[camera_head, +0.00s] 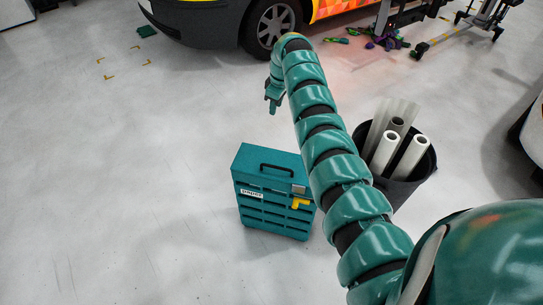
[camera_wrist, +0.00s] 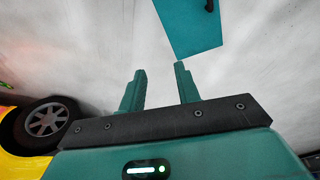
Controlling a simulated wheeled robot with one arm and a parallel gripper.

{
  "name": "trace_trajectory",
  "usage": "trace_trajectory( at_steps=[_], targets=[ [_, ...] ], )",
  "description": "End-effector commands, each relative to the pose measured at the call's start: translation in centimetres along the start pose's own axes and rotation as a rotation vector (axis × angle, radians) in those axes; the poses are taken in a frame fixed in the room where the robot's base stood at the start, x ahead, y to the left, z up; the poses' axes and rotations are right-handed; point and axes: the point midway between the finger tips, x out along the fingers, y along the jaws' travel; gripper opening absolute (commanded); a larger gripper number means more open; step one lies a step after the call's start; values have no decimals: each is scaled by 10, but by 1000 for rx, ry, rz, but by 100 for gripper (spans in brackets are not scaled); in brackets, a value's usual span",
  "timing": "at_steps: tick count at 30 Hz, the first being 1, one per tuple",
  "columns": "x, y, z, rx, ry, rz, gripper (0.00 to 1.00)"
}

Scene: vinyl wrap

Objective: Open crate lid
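The teal crate (camera_head: 275,200) stands upright on the floor, with a flat lid (camera_head: 266,164), a black handle (camera_head: 277,170), a white label and a yellow latch (camera_head: 300,203) on its front. The lid looks closed. My gripper (camera_head: 272,98) is beyond the crate and higher, apart from it. In the wrist view my gripper (camera_wrist: 159,78) has its two fingers spread with nothing between them. The crate's teal top (camera_wrist: 188,25) shows past the fingertips there, with part of the black handle at the upper edge.
A black bin (camera_head: 412,177) with several white rolls stands right of the crate, partly behind my arm. A vehicle with a wheel (camera_head: 273,25) is at the back. Colourful scraps (camera_head: 385,40) lie by a wheeled stand. The floor left of the crate is clear.

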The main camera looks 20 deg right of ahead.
Motion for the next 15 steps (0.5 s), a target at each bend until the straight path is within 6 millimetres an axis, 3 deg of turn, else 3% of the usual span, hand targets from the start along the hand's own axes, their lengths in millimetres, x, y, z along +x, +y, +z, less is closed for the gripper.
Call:
trace_trajectory(
  at_steps=[3, 6, 15],
  targets=[
    [4, -34, 26, -72, -102, -147, 32],
    [3, -54, 41, -122, -155, -234, 32],
    [13, -64, 49, -189, -170, -274, 32]
  ],
)
